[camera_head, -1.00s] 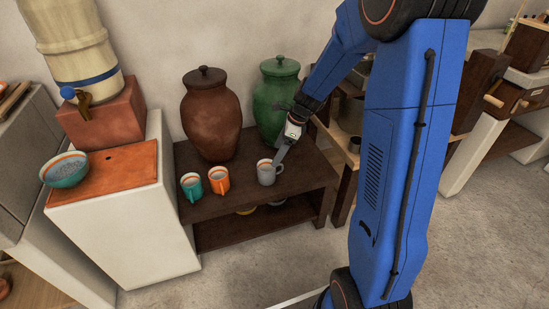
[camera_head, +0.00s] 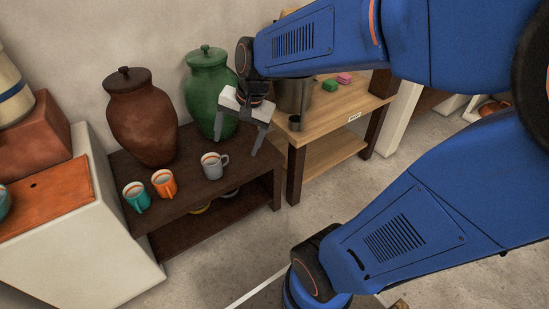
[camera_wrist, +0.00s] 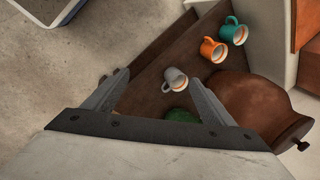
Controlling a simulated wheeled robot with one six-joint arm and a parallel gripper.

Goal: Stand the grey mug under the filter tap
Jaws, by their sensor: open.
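The grey mug (camera_head: 213,167) stands upright on the dark wooden table (camera_head: 165,220), its handle to the right. In the wrist view the mug (camera_wrist: 174,78) shows between the two fingers. My gripper (camera_head: 237,144) is open and empty, above and to the right of the mug, apart from it. In the wrist view its fingers (camera_wrist: 158,80) are spread wide. The cream filter vessel (camera_head: 12,88) is cut off at the left edge, on a terracotta block (camera_head: 38,140). Its tap is out of view now.
An orange mug (camera_head: 164,184) and a teal mug (camera_head: 136,197) stand left of the grey one. A brown jar (camera_head: 142,120) and a green jar (camera_head: 208,90) stand behind. A terracotta slab (camera_head: 45,197) tops the white plinth (camera_head: 75,250). A wooden shelf (camera_head: 335,115) is at right.

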